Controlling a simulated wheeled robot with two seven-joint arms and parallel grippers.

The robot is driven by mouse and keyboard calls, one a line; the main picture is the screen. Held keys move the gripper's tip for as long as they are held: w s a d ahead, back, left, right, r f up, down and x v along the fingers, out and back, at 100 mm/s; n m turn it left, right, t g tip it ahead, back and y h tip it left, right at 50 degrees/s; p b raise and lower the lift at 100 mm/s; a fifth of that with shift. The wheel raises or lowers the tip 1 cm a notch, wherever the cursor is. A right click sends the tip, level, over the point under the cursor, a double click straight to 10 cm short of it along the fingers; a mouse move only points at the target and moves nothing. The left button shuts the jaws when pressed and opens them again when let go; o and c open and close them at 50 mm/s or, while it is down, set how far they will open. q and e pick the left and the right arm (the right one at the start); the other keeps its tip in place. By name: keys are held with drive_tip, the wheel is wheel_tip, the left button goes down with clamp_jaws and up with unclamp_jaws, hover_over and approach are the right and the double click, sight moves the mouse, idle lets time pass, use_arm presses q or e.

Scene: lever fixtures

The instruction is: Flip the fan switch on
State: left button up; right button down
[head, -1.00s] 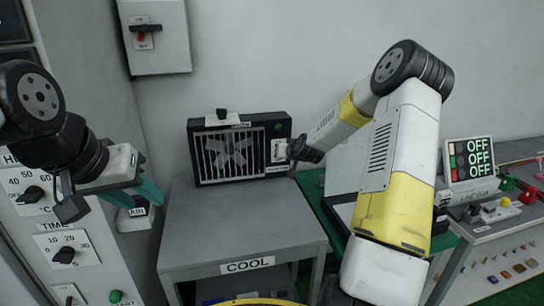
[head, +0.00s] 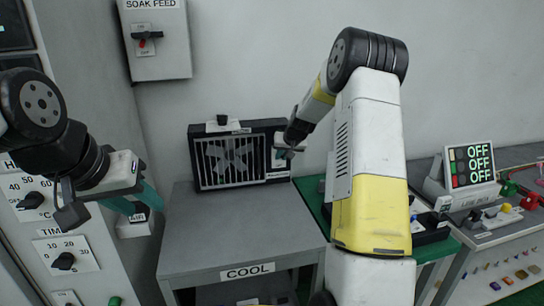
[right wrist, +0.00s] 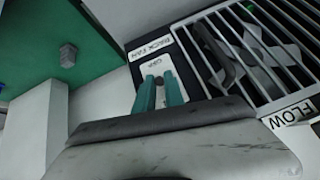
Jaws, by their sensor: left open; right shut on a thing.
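The fan (head: 230,160) is a black box with a white grille on the back of the grey COOL table. Its white switch plate (right wrist: 146,68) is at the right side of its front and reads OFF, with a BRICK FAN label beside it. My right gripper (right wrist: 160,92) has its teal fingers over this plate, shut on the small dark fan switch between them. The fingers hide most of the switch. In the head view, my right wrist partly covers the plate. My left gripper (head: 132,200) is open and empty, left of the table by the control panel.
The COOL table (head: 240,235) has a clear top in front of the fan. A SOAK FEED box (head: 155,40) hangs on the wall. A panel with knobs (head: 65,255) stands at left. A display reading OFF (head: 470,165) stands on the right bench.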

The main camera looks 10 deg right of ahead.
drive_tip(key=shift+f, duration=0.1)
drive_tip(key=c, duration=1.4)
unclamp_jaws()
drive_tip(key=shift+c, duration=0.2)
drive_tip(key=a+v, duration=0.1)
drive_tip(key=v, duration=0.6)
drive_tip(key=shift+s+d+r, duration=0.3)
drive_tip(key=shift+d, duration=0.2)
